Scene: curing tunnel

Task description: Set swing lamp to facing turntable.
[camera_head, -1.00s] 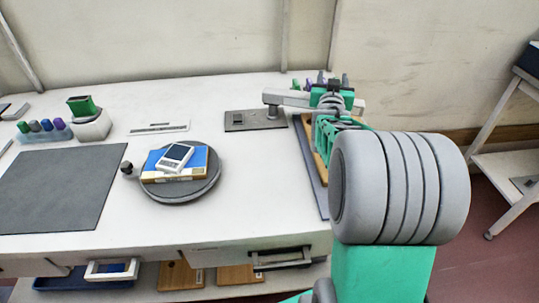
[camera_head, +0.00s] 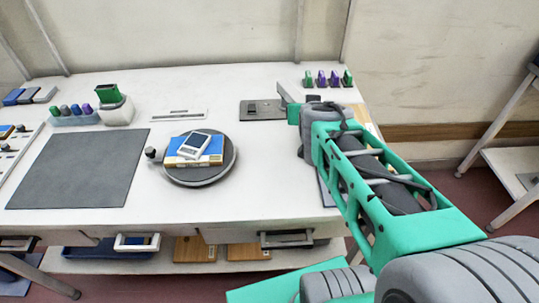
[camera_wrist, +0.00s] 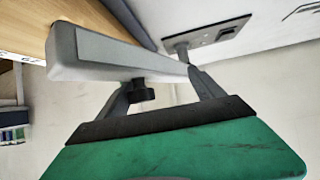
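The swing lamp's pale grey bar (camera_wrist: 95,57) crosses the wrist view from its post on a dark base plate (camera_wrist: 215,36). A black knob (camera_wrist: 138,92) hangs at the bar's edge. My gripper (camera_wrist: 163,75) has its two fingers apart, close to the bar on either side of the knob; I cannot tell whether they touch it. In the head view my gripper (camera_head: 285,98) is beside the base plate (camera_head: 262,110), and my arm hides most of the lamp.
A dark mat (camera_head: 78,170) lies left of the turntable. A green-topped holder (camera_head: 115,108) and a rack of coloured pieces (camera_head: 75,117) stand behind the mat. Several green and purple pieces (camera_head: 327,79) stand at the back right. The white tabletop (camera_head: 240,205) is bare in front.

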